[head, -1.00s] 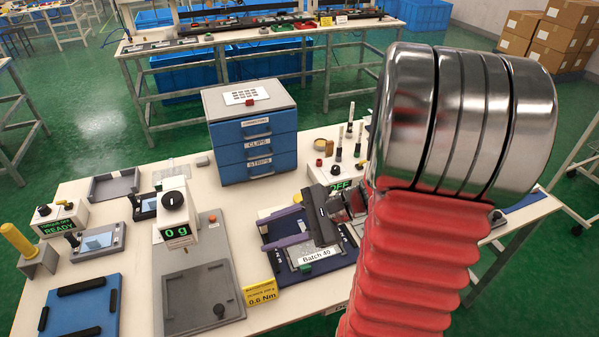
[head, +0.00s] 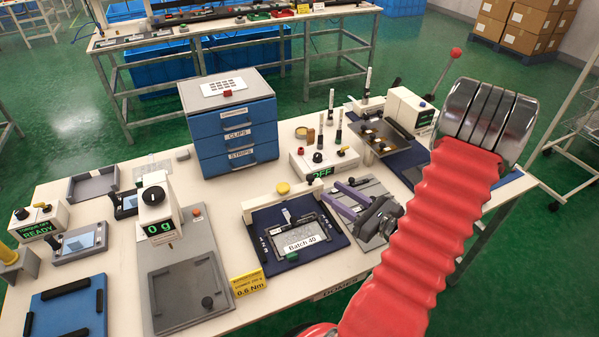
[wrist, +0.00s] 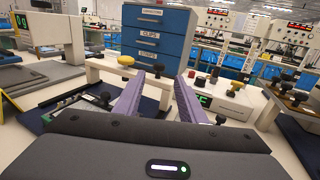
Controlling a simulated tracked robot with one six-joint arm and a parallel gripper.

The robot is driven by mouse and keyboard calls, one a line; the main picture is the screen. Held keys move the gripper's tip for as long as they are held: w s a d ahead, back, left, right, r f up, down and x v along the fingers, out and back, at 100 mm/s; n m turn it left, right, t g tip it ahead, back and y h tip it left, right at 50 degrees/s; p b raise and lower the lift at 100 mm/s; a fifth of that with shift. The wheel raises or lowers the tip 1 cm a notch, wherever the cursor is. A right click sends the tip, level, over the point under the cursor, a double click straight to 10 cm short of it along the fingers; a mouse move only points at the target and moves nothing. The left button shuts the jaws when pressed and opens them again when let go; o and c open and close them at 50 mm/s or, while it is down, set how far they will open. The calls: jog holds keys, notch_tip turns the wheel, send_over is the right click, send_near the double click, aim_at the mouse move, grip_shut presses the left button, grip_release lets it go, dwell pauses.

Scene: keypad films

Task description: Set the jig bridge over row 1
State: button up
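The white jig bridge (head: 262,200) stands across the back edge of the dark blue jig base (head: 275,262). It has a yellow knob (head: 283,188) on top and a dark knob at its right end. In front of it, a grey keypad plate (head: 297,226) lies on the base with a "Batch 40" label. In the wrist view the bridge (wrist: 105,63) is beyond the fingertips (wrist: 159,78), mostly left of centre.
A grey plate fixture (head: 378,238) is under my gripper. A beige control box (head: 325,165) and upright pins stand behind. The blue drawer cabinet (head: 236,135) is at the back. A press with a "0 g" display (head: 160,230) and yellow "0.6 Nm" card (head: 248,284) are left.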

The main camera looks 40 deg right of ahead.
jog(key=shift+w, duration=0.1)
jog(key=w+a, duration=0.1)
jog(key=w, duration=1.2)
jog(key=shift+w+a, duration=0.25)
jog(key=shift+w, duration=0.05)
jog(key=shift+c, duration=0.6)
grip_shut()
